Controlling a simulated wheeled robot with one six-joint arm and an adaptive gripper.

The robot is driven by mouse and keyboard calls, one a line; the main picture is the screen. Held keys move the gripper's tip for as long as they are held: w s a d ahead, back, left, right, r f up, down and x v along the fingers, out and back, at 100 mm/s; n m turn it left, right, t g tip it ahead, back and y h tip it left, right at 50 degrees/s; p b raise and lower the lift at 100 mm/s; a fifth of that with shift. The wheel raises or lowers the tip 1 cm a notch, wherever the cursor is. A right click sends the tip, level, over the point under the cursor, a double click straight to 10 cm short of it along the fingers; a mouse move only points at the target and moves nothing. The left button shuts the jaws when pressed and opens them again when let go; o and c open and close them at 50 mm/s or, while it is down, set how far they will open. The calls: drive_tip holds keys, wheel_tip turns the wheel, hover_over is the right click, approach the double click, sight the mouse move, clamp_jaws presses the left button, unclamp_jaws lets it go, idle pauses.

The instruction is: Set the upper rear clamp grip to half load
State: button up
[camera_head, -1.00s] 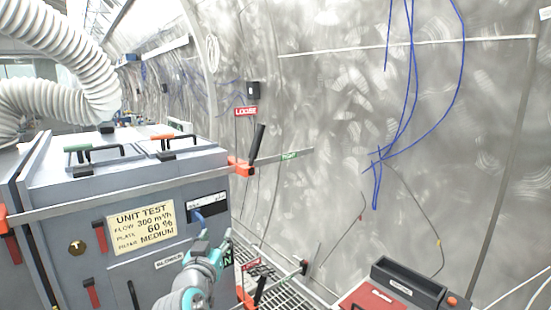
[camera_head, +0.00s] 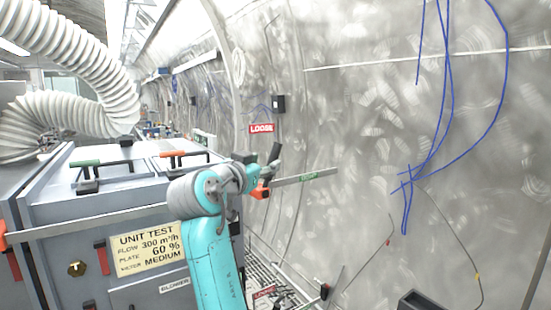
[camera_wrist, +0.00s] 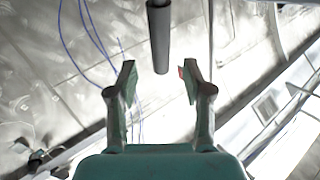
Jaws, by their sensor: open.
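My gripper (camera_head: 262,168) is raised beside the grip. In the wrist view my gripper (camera_wrist: 160,78) is open, its fingers apart, with the grip's end at the gap between them. I cannot tell how deep it reaches. My gripper partly hides the jaw.
A red LOOSE sign (camera_head: 262,128) is above the grip, and a green label (camera_head: 318,174) is on the bar. The grey unit (camera_head: 130,196) with its UNIT TEST plate (camera_head: 148,249) stands left. The curved steel wall (camera_head: 370,120) with blue cables (camera_head: 445,90) lies right.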

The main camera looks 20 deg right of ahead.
sight(272, 158)
drive_tip(key=x, duration=0.6)
drive_tip(key=shift+w+d, duration=0.15)
drive_tip(key=shift+w, duration=0.15)
clamp_jaws()
